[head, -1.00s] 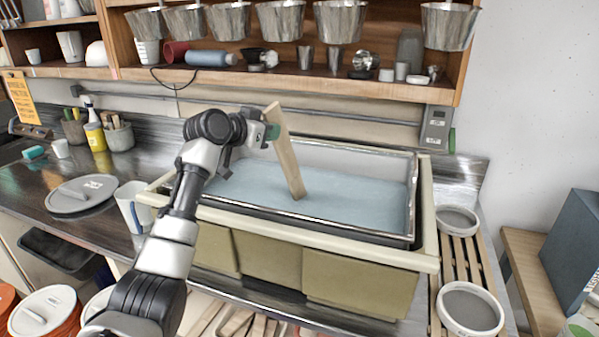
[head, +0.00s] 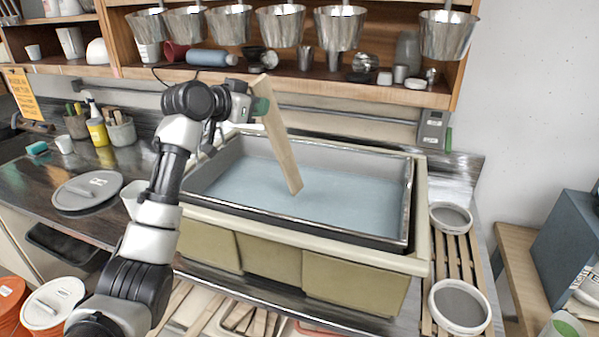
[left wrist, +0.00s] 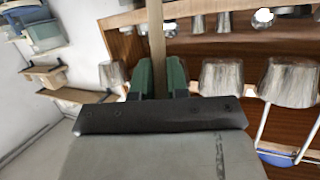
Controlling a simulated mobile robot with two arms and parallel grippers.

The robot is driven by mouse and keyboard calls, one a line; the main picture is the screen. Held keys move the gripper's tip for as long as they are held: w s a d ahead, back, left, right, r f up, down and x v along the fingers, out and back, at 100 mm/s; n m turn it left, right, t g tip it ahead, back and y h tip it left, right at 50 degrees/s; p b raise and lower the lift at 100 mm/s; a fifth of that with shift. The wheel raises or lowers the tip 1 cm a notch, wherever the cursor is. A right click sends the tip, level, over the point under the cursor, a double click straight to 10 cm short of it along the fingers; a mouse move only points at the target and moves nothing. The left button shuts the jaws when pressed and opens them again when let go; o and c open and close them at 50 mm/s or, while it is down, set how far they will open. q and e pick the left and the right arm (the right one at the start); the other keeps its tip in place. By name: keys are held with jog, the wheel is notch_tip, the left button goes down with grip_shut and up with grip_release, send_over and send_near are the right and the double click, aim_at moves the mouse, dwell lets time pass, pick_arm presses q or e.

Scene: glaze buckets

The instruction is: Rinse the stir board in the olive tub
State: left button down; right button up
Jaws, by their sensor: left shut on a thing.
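The stir board (head: 281,150) is a long pale wooden plank. It leans in the olive tub (head: 340,284), top to the left, with its lower end at the pale blue water (head: 345,195). I cannot tell how deep it reaches. My left gripper (head: 260,106) is shut on the board near its top, above the tub's back left part. In the left wrist view the green fingers (left wrist: 160,80) clasp the board (left wrist: 156,38) from both sides. My right gripper is not in view.
A shelf (head: 380,93) with metal buckets hanging above it (head: 340,27) runs behind the tub. Round sieves (head: 460,306) sit on a slatted rack at right. A grey lid (head: 87,191) lies on the counter at left. Orange buckets (head: 12,300) stand at lower left.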

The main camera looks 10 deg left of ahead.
pick_arm(q)
jog(key=shift+s+a+r+p, duration=0.15)
jog(key=shift+s+r+p, duration=0.35)
jog(key=shift+r, duration=0.5)
jog(key=shift+s+a+r+p, duration=0.2)
jog(key=shift+s+r+p, duration=0.1)
jog(key=shift+r+p, duration=0.55)
jog(key=shift+s+a+r+p, duration=0.15)
jog(key=shift+s+r+p, duration=0.3)
jog(key=shift+r, duration=0.7)
jog(key=shift+w, duration=0.1)
notch_tip(320, 180, up, 5)
jog(key=p, duration=0.1)
send_over(256, 81)
jog(key=s+a, duration=0.1)
jog(key=s, duration=0.1)
jog(key=shift+a, duration=0.1)
jog(key=shift+a+f, duration=0.1)
